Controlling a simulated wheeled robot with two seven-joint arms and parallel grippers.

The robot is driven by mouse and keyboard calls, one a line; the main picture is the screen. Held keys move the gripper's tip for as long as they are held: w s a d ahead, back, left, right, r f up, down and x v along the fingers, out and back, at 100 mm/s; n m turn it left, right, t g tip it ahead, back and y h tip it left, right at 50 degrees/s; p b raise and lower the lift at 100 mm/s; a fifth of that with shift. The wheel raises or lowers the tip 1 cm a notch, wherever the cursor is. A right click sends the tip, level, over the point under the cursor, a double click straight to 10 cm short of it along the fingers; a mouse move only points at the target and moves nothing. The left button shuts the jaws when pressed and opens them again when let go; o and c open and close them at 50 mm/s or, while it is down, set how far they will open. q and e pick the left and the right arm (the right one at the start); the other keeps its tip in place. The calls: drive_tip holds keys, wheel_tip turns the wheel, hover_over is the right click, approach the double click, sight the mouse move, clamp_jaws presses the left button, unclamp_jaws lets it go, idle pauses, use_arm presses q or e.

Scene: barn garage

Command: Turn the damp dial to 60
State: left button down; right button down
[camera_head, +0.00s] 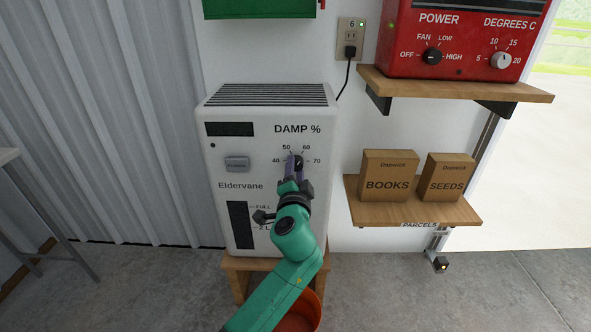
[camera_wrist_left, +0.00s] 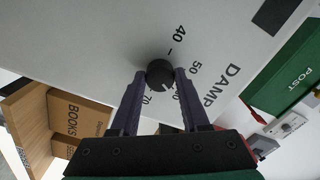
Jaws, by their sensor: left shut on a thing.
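The white Eldervane dehumidifier (camera_head: 268,215) has a DAMP % dial (camera_head: 299,161) at its upper right, marked 40, 50, 60 and 70. In the left wrist view the dial (camera_wrist_left: 159,71) is a round black knob. A small light pointer mark on its rim faces down and slightly right, on the side between 50 and 70. The 60 label is mostly hidden by a finger, so the exact reading is unclear. My left gripper (camera_head: 294,168) is shut on the dial, one purple finger on each side of it; its fingertips (camera_wrist_left: 161,74) also show close up.
A wooden shelf (camera_head: 422,214) with BOOKS and SEEDS boxes stands to the right. Above it another shelf (camera_head: 459,86) holds a red heater (camera_head: 459,37) with its own dials. A green box (camera_head: 258,9) hangs above. An orange bucket (camera_head: 302,317) stands below my arm.

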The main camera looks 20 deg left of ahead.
use_arm(q)
drive_tip(key=shift+c, duration=2)
unclamp_jaws()
